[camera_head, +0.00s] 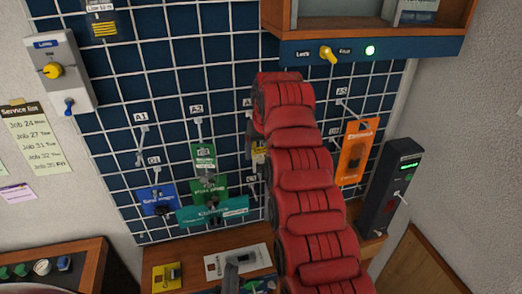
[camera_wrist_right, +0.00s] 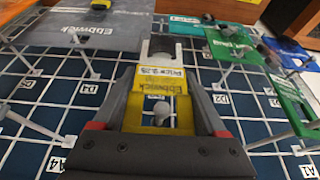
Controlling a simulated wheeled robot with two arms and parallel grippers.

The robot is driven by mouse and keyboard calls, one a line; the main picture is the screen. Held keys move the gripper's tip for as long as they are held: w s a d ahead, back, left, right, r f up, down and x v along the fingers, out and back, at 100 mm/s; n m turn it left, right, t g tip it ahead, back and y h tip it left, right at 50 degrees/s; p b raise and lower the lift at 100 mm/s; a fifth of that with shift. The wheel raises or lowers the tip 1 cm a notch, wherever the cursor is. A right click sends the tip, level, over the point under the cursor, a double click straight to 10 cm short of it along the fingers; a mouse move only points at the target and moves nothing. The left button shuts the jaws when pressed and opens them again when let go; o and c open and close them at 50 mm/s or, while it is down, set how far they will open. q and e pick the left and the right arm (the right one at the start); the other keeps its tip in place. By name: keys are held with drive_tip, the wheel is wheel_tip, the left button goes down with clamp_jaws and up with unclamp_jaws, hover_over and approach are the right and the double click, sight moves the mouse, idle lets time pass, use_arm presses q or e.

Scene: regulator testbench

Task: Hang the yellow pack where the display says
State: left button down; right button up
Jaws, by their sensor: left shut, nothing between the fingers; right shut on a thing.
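My right gripper (camera_wrist_right: 160,120) is shut on a yellow pack (camera_wrist_right: 150,83) with a price label, held in front of the grid board. A pale rounded tip shows in the pack's opening; I cannot tell whether it is a hook. In the head view the yellow pack (camera_head: 259,152) is mostly hidden behind my red right arm. My left gripper (camera_head: 231,277) appears low at the bench, shut and empty. A dark unit with a small green display (camera_head: 408,166) stands at the right; its text is too small to read.
Hooks with tags such as A1 and A2 stick out of the grid board (camera_head: 160,85). Blue (camera_head: 157,199), green (camera_head: 205,160), teal (camera_head: 212,211) and orange (camera_head: 356,150) packs hang there. Another yellow pack (camera_head: 166,277) and a white pack (camera_head: 238,261) lie on the bench. A shelf (camera_head: 370,45) overhangs.

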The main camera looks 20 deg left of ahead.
drive_tip(key=o, duration=1.4)
drive_tip(key=shift+o, duration=0.2)
